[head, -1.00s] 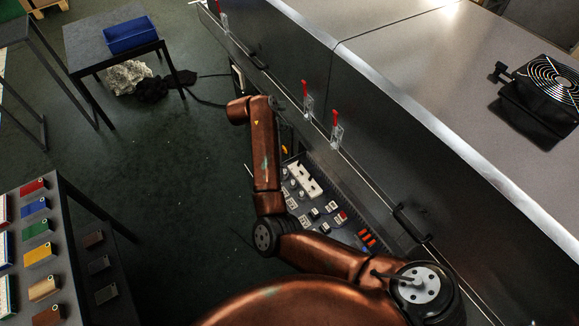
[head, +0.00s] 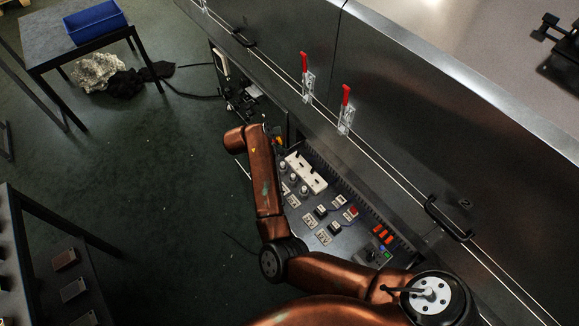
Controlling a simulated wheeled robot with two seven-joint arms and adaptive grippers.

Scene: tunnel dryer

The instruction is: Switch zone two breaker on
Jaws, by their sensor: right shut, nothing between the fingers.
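A control panel (head: 345,240) lies low along the machine's side. It carries a white block with dark gaps (head: 305,172), a row of round knobs (head: 294,179), several small labelled switches (head: 321,210), and orange-red switches (head: 382,234) at its near right end. The labels are too small to read, so I cannot tell which is the zone two breaker or its position. My copper right arm runs along the panel's left side. My right gripper (head: 275,131) is at the arm's far end, beyond the white block, shut and empty, largely hidden by the wrist. My left gripper is out of view.
The steel dryer wall with red-handled clamps (head: 346,108) and a black handle (head: 448,218) rises right of the panel. Dark equipment (head: 245,98) stands past my wrist. A table with a blue bin (head: 95,22) is at the far left.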

